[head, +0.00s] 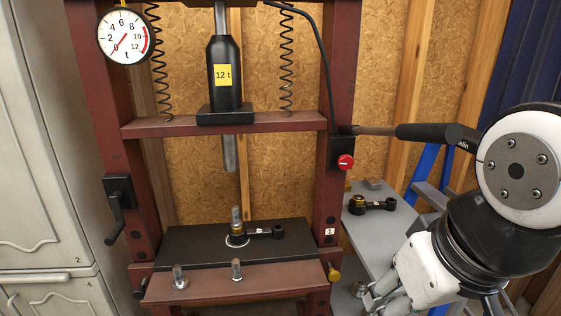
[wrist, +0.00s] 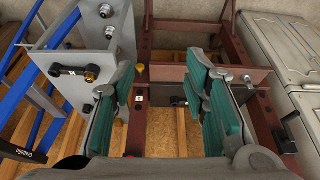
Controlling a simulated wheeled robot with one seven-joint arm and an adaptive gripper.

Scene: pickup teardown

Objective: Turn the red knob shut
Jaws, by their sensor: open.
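The red knob (head: 346,162) sits on a black valve block (head: 341,150) on the right post of the press in the head view. A short pipe with a black handle (head: 425,132) runs right from near the block. In the wrist view I cannot surely make out the knob. My gripper (wrist: 165,85) is open and empty in the wrist view, its teal-padded fingers wide apart. In the head view my arm is at the lower right, to the right of and below the knob, apart from it; the fingertips are not clearly seen there.
The dark red press frame (head: 106,170) carries a 12 t jack (head: 224,75) and a gauge (head: 125,37). A black plate (head: 185,242) bears a link with a pin. A grey bench (head: 390,225) with another link (head: 371,204) stands right of the press. A blue ladder (head: 425,172) is behind.

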